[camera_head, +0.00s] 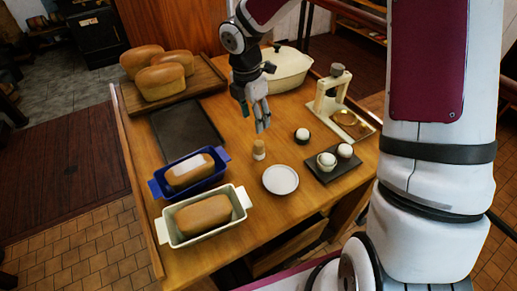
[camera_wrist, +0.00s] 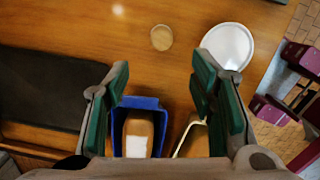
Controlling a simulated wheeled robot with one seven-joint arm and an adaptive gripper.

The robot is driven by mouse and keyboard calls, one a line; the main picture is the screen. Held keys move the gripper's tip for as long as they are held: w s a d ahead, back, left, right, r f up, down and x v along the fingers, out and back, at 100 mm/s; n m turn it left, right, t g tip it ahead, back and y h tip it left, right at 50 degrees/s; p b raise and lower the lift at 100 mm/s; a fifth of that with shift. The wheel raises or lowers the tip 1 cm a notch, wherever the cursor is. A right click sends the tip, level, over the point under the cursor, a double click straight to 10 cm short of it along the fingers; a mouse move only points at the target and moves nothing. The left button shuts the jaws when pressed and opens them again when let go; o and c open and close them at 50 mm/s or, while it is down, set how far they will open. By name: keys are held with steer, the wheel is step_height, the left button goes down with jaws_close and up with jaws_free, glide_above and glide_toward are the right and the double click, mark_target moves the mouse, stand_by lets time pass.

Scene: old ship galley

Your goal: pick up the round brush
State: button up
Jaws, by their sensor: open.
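The round brush (camera_head: 259,149) stands upright on the wooden table, with a tan wooden top and a paler lower part. In the wrist view the brush (camera_wrist: 161,37) shows from above as a round tan disc, beyond the fingertips and roughly in line with the gap between them. My gripper (camera_head: 261,124) is above the table, just above and behind the brush in the head view. In the wrist view my gripper (camera_wrist: 160,78) has its two green-padded fingers wide apart with nothing between them. The brush is apart from the fingers.
A white plate (camera_head: 281,179) lies close beside the brush. Blue (camera_head: 157,188) and cream (camera_head: 246,197) loaf pans with bread stand at the near left. A dark tray (camera_head: 188,130) lies left. A dark slate (camera_head: 326,174) with white round items and a cream press (camera_head: 330,91) stand right.

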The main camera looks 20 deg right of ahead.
glide_above(259, 143)
steer(key=f, duration=0.4)
steer(key=a+f, duration=0.1)
steer(key=f, duration=0.1)
steer(key=shift+f, duration=0.35)
steer(key=shift+w+d+f+p, duration=0.1)
steer(key=shift+d+f+p, duration=0.15)
steer(key=shift+f, duration=1.1)
steer(key=shift+d+f+p, duration=0.1)
steer(key=shift+d+f, duration=0.2)
steer(key=shift+f, duration=1.05)
jaws_close()
